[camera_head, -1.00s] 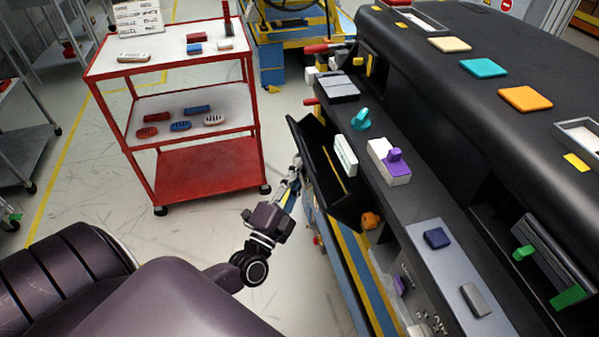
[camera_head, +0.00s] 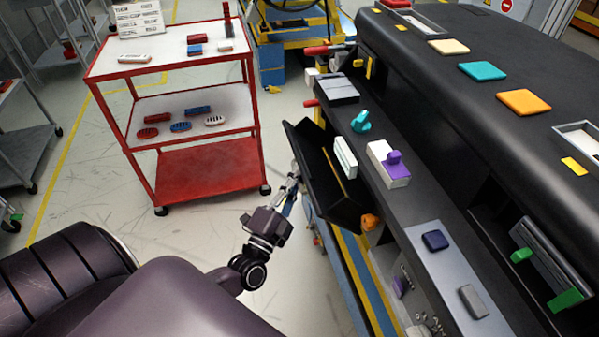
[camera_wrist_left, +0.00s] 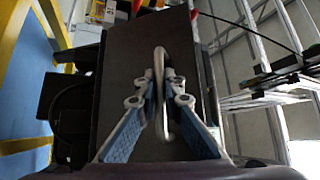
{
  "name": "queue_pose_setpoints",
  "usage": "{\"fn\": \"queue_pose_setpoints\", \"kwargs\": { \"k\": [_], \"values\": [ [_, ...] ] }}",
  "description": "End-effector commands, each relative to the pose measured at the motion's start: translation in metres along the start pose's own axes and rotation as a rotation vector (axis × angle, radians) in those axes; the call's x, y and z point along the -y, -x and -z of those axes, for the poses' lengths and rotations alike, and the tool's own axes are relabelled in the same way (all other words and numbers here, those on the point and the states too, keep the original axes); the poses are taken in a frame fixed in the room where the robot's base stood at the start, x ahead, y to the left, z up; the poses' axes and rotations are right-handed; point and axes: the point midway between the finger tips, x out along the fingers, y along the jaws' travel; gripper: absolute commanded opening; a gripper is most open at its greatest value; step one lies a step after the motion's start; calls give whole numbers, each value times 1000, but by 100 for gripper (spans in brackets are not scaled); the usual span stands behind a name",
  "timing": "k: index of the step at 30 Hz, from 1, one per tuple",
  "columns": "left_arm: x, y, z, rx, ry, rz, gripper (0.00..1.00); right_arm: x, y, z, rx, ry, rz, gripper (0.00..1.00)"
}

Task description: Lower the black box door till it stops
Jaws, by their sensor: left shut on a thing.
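The black box door (camera_head: 322,182) hangs on the side of the black dashboard module (camera_head: 424,72), tilted outward with its top edge away from the dashboard. A dark opening shows behind it. My left gripper (camera_head: 294,180) is at the door's outer face, on the side toward the cart. In the left wrist view the door (camera_wrist_left: 135,60) fills the middle, and the left gripper (camera_wrist_left: 160,95) is shut on its curved metal handle (camera_wrist_left: 160,70). My right gripper is in neither view.
A red cart (camera_head: 210,182) with several small parts on its shelves stands left of the door. Bare floor lies between cart and door. Blue and yellow framing (camera_head: 368,285) runs below the dashboard. An orange knob (camera_head: 370,221) sits by the door's near end.

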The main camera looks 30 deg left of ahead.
Motion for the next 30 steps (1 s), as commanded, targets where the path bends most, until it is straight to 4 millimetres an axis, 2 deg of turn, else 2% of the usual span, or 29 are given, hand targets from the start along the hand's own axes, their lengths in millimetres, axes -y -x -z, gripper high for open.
{"fn": "queue_pose_setpoints", "kwargs": {
  "k": [7, 8, 10, 20, 25, 30],
  "values": [
    [-5, 4, -2, 3, -2, -12, 0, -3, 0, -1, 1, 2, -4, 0],
    [-5, 4, -2, 3, -2, -13, 10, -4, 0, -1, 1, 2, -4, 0],
    [-6, 4, -2, 3, -2, -13, 15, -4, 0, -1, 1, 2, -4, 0],
    [-4, 5, -2, 2, -1, -9, 15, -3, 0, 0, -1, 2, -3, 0],
    [-4, 26, -2, 4, -1, -10, 15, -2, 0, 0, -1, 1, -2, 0],
    [-5, 64, -2, 6, -1, -14, 15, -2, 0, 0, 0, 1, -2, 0]
  ]
}}
